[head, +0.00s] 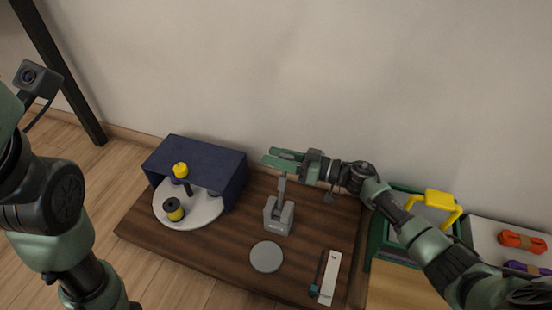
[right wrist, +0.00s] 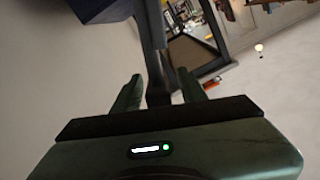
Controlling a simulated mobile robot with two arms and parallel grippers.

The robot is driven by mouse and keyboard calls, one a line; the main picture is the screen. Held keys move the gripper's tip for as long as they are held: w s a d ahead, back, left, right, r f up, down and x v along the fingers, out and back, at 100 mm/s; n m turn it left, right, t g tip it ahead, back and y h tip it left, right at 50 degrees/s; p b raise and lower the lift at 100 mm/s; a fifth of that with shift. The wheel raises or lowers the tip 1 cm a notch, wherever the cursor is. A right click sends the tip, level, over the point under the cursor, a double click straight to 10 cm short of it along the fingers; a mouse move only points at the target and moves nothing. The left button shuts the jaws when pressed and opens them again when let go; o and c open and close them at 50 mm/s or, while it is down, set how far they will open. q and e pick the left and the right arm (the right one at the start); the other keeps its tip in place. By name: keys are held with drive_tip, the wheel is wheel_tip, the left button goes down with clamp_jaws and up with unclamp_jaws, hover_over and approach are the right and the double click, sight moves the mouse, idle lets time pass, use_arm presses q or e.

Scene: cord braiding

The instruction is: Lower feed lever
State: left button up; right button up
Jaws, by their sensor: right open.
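The feed lever (head: 281,188) stands nearly upright from a small grey block (head: 278,216) on the brown wooden board. My right gripper (head: 268,156) is at the top of the lever, with its green fingers pointing left. The fingers hide the lever's upper end in the head view. In the right wrist view my right gripper (right wrist: 159,73) is open, and a dark bar (right wrist: 153,45), seemingly the lever, passes between the spread fingers. I cannot tell whether either finger touches it. My left arm shows at the left edge, but its gripper is out of view.
A dark blue box (head: 205,153) and a white round plate (head: 205,212) with yellow-and-black spools stand left on the board (head: 215,252). A grey disc (head: 266,257) and a white strip (head: 330,275) lie in front. A green-framed bin and cord bundles (head: 520,241) are at right.

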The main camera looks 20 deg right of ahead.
clamp_jaws()
idle(1.4)
